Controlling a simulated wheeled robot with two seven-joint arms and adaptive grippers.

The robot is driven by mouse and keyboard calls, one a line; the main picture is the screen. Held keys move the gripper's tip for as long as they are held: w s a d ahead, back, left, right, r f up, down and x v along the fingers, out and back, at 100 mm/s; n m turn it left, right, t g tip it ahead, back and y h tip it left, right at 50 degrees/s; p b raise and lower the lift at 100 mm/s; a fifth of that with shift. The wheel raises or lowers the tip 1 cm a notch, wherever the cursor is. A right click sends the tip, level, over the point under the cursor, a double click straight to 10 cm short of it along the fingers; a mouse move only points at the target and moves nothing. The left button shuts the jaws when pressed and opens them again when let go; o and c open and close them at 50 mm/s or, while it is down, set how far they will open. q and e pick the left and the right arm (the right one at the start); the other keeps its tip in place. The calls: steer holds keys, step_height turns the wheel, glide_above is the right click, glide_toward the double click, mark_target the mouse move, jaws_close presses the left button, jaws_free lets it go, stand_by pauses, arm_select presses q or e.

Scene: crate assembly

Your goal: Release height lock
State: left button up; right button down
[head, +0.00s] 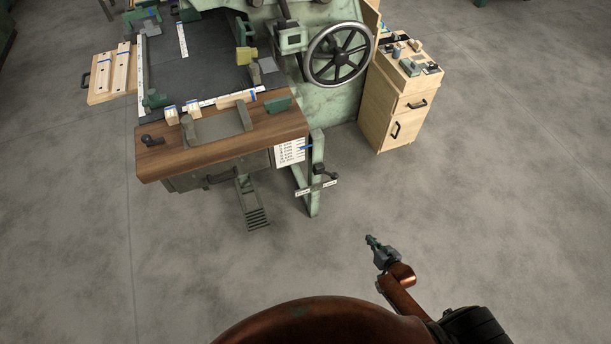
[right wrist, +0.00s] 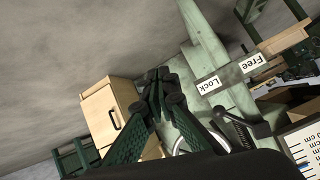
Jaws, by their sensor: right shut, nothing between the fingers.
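The height lock is a dark lever (head: 320,169) on the pale green leg at the right end of the machine's wooden-topped bench. A white label strip (head: 316,187) sits just below it. In the right wrist view the label reads "Lock" (right wrist: 209,86) and "Free" (right wrist: 252,63), and the dark lever (right wrist: 262,130) shows beside it, its knob end nearer the "Lock" word. My right gripper (head: 369,240) is shut and empty, over open floor in front and to the right of the lever, apart from it. Its closed fingers (right wrist: 158,80) show in the right wrist view. My left gripper is not in view.
A wooden cabinet (head: 393,110) with small parts on top stands at the right of the machine. A large handwheel (head: 339,54) is above the leg. A foot pedal (head: 254,210) sticks out under the bench (head: 270,125). The floor between my gripper and the leg is clear.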

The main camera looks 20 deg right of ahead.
mark_target(327, 173)
arm_select(q)
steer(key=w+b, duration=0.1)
steer(key=b, duration=0.1)
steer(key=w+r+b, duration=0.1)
steer(key=b, duration=0.1)
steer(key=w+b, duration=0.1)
steer(key=b, duration=0.1)
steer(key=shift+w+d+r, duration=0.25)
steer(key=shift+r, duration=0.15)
arm_select(e)
steer(key=w+r+m+t+y, duration=0.1)
steer(key=w+r+t, duration=0.5)
steer(key=w+r, duration=1)
steer(key=shift+w+m, duration=0.75)
steer(key=shift+m, duration=0.05)
steer(key=shift+f, duration=0.1)
